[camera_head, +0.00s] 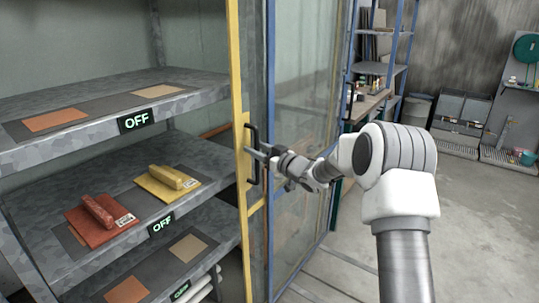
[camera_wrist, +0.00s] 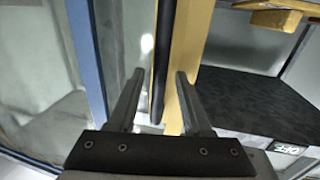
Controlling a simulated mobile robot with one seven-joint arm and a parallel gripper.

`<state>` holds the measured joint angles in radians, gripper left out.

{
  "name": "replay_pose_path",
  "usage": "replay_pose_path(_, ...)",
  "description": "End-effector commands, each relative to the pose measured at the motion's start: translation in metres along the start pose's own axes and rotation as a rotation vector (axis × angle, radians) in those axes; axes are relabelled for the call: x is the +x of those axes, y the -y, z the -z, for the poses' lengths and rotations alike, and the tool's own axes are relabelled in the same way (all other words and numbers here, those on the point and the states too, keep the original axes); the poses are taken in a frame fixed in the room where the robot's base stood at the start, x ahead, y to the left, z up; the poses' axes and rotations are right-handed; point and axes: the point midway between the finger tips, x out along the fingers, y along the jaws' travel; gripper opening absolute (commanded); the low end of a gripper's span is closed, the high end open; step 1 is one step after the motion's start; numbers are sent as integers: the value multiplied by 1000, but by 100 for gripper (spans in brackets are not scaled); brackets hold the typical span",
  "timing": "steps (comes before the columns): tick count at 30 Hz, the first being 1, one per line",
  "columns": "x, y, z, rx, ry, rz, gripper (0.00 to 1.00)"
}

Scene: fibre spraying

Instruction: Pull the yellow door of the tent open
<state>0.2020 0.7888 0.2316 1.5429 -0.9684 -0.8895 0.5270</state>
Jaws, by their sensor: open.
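The yellow door frame (camera_head: 238,82) of the tent stands upright beside the grey shelves, with clear panels to its right. A black vertical bar handle (camera_head: 252,177) is fixed to the yellow frame. My gripper (camera_head: 259,152) reaches in from the right at handle height. In the wrist view, my gripper's two fingers (camera_wrist: 160,74) are apart. The black handle (camera_wrist: 159,60) shows between them, with the yellow frame (camera_wrist: 193,40) just behind and to its right. I cannot tell whether a finger touches the handle.
A metal shelf unit (camera_head: 95,188) at the left holds a red board (camera_head: 88,232) and a yellow board (camera_head: 160,193) with handles, and OFF displays. A blue-framed clear panel (camera_head: 270,85) stands right of the yellow frame. Open floor (camera_head: 480,230) lies at the right.

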Motion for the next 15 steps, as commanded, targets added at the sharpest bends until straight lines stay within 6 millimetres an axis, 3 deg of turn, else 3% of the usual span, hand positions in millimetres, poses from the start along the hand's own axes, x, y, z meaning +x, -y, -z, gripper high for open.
replay_pose_path(5,-23,-1,1,0,1,-3,50)
replay_pose_path(15,-100,-1,1,0,2,-4,50)
